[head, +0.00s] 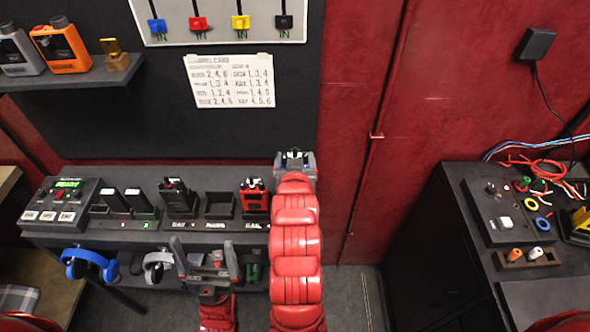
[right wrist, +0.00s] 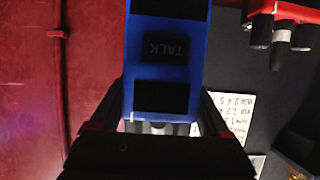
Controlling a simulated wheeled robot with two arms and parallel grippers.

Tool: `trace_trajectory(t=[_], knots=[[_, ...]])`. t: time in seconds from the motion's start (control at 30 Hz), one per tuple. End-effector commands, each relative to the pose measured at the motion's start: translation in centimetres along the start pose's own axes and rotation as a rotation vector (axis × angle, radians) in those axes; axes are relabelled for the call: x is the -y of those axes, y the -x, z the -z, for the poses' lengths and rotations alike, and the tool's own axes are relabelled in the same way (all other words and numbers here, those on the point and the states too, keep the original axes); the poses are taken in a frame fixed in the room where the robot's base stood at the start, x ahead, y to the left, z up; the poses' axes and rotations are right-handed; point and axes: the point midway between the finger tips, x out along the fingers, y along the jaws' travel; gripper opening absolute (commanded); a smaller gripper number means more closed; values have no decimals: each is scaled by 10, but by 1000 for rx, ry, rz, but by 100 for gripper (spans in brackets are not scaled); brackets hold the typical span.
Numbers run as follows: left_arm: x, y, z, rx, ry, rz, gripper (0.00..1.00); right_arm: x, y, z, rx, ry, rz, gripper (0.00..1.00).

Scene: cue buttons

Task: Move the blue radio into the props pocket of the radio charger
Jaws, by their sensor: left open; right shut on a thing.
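The blue radio (right wrist: 160,60), with a dark TALK button, fills the middle of the right wrist view between the fingers of my right gripper. In the head view my right gripper (head: 295,158) is at the shelf's right end, beyond the red radio; the blue radio is mostly hidden there. The radio charger (head: 205,224) has three pockets. A dark radio (head: 175,197) stands in the left one and a red radio (head: 253,194) in the right one. The middle props pocket (head: 220,205) is empty. My left gripper (head: 205,250) is open and empty in front of the charger.
A control box (head: 60,203) with a green display and several dark packs stand left of the charger. Blue headphones (head: 88,262) and white headphones (head: 157,265) hang below. A written card (head: 230,82) is on the back wall. A dark cabinet (head: 425,230) stands right.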

Motion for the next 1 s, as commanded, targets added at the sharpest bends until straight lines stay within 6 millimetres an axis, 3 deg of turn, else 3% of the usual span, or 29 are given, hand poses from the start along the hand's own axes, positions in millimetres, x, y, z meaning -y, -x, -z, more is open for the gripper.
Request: trace_trajectory(t=[0.47, 1.0], knots=[[0, 0, 0, 0, 0, 0, 100, 0, 3, 6, 0, 0, 0, 12], [1, -19, 3, 0, 0, 0, 100, 0, 18, 42, -2, -1, 0, 12]])
